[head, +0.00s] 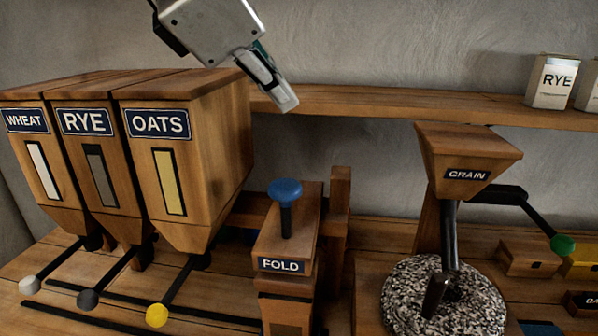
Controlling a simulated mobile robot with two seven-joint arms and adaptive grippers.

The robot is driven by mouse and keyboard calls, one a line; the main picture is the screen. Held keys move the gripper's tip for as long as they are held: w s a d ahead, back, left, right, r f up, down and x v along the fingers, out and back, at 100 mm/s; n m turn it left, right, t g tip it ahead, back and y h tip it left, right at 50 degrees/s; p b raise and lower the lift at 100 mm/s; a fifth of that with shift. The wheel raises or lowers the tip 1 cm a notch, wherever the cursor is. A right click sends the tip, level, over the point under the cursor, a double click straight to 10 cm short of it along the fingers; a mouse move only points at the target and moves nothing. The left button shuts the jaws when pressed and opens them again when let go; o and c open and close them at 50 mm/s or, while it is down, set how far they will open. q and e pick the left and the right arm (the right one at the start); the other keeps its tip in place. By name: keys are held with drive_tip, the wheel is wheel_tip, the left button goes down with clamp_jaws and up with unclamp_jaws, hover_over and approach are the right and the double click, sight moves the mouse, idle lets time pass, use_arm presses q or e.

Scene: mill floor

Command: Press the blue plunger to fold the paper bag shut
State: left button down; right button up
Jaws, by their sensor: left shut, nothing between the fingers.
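The blue plunger (285,191) is a round blue knob on a black stem, standing up out of the top of the wooden box labelled FOLD (282,266). My left gripper (284,104) comes in from the top of the picture, above the plunger and apart from it. Its fingers are shut and hold nothing. The paper bag cannot be made out; the lower part of the FOLD box is cut off by the picture's bottom edge. My right gripper does not show.
Wooden bins labelled WHEAT, RYE and OATS (188,150) stand at the left with knobbed levers below. At the right are a GRAIN hopper (465,160), a speckled millstone (400,300) and a green-knobbed lever (562,244). A shelf (400,106) runs behind, with a RYE package (552,82).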

sight(282, 185)
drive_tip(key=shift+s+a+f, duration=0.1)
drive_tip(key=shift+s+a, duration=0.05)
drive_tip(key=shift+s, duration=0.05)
